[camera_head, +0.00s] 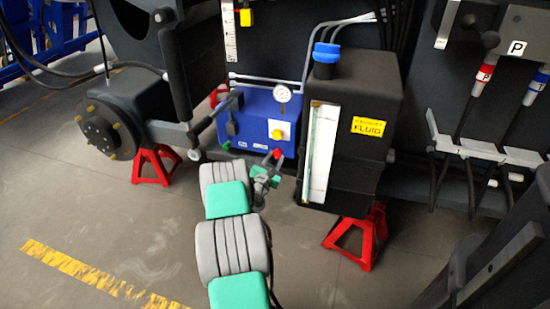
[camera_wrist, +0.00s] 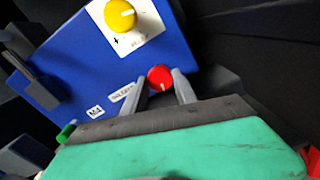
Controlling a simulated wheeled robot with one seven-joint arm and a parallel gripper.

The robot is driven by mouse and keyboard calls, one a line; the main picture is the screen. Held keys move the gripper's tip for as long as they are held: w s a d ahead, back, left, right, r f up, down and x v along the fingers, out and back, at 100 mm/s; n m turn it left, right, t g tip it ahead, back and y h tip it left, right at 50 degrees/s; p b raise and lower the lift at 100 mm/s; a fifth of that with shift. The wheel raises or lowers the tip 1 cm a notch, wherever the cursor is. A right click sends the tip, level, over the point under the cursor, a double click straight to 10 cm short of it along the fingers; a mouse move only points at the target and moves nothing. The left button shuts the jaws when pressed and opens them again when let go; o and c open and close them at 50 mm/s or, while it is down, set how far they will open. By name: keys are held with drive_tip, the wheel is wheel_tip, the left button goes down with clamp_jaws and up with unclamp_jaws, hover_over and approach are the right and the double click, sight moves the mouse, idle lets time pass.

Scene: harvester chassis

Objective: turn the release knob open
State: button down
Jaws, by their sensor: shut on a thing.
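The release knob is a small red round knob with a pale line on its face, in the wrist view (camera_wrist: 160,78), on the lower right of a blue box (camera_wrist: 60,70). A label beside it appears to read "RELEASE". My gripper (camera_wrist: 161,80) has its two grey fingers on either side of the knob, shut on it. In the head view the knob (camera_head: 277,153) shows as a red spot at the tip of my gripper (camera_head: 272,162), at the front of the blue box (camera_head: 255,118). My fingers partly hide its sides.
A yellow knob (camera_wrist: 120,15) sits above on a white plate. A gauge (camera_head: 283,92) tops the box. A black fluid tank (camera_head: 365,100) with a blue cap stands right. Red stands (camera_head: 157,165) are near the floor. A grey lever (camera_head: 215,115) is at the box's left.

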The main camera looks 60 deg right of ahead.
drive_tip(key=shift+n, duration=0.7)
drive_tip(key=shift+f, duration=0.1)
drive_tip(key=c, duration=1)
unclamp_jaws()
drive_tip(key=shift+o, duration=0.2)
drive_tip(key=s+a+p, duration=0.1)
drive_tip(key=a, duration=0.6)
drive_tip(key=shift+a+p, duration=0.35)
drive_tip(key=shift+a, duration=0.05)
